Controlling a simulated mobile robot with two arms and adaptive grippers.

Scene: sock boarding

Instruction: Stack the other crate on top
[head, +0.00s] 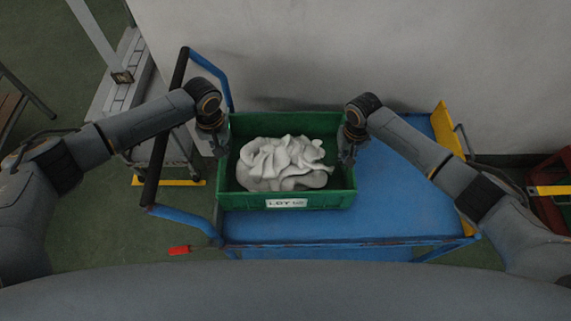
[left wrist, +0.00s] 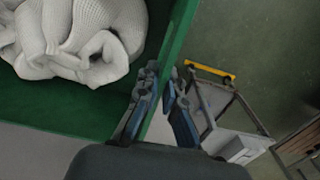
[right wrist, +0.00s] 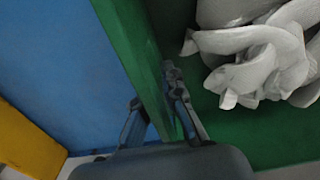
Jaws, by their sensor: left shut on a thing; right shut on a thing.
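A green crate (head: 340,200) with a white label on its front wall is at the left end of the blue cart (head: 400,215). It holds a heap of white socks (head: 285,165). My left gripper (head: 222,150) is shut on its left wall, also seen in the left wrist view (left wrist: 165,85). My right gripper (head: 347,155) is shut on its right wall, also seen in the right wrist view (right wrist: 172,85). The crate looks level. I cannot tell whether it rests on the deck, hangs above it or covers another crate.
The cart's deck right of the crate is clear. A blue and black push handle (head: 170,130) stands at the left and a yellow end board (head: 450,130) at the right. A wall is behind. A red crate (head: 550,200) is at the far right.

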